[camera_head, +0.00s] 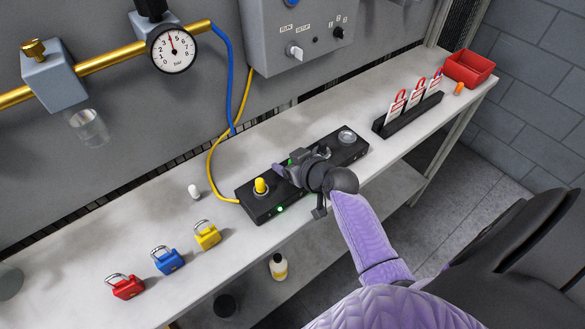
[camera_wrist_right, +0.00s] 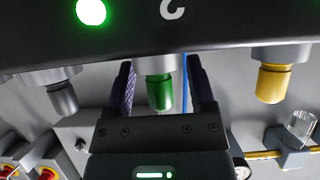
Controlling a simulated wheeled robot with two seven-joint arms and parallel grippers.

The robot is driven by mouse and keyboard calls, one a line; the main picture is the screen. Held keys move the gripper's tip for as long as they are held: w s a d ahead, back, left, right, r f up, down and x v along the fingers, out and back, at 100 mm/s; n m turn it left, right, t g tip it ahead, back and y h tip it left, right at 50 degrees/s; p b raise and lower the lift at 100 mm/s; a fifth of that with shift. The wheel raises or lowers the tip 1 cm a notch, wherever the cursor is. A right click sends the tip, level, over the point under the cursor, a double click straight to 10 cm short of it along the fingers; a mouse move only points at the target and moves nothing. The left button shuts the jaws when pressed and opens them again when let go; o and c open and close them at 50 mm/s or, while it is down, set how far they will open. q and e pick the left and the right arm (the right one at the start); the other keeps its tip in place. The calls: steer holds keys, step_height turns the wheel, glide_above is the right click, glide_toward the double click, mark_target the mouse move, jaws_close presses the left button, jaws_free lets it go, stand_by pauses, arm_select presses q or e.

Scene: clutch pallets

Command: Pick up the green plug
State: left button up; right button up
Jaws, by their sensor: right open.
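The green plug (camera_wrist_right: 160,92) stands in a socket of the black block (camera_head: 262,212), seen in the right wrist view, where the block fills the top edge. My right gripper (camera_head: 288,170) is open, with one finger on each side of the green plug. Whether either finger touches it I cannot tell. In the head view the gripper covers the green plug. A yellow plug (camera_head: 261,186) sits in the block to the left of the gripper; it also shows in the right wrist view (camera_wrist_right: 272,83). My left gripper is not in view.
A grey plug (camera_head: 347,137) sits at the block's right end. Red, blue and yellow padlocks (camera_head: 127,287) and a white cap (camera_head: 194,192) lie left on the bench. A tag rack (camera_head: 408,118) and a red bin (camera_head: 469,68) stand right. A yellow cable (camera_head: 209,167) meets the block.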

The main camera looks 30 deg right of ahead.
steer(key=shift+w+f, duration=0.15)
steer(key=shift+w, duration=0.1)
steer(key=shift+s, duration=0.1)
steer(key=shift+c, duration=0.2)
jaws_close()
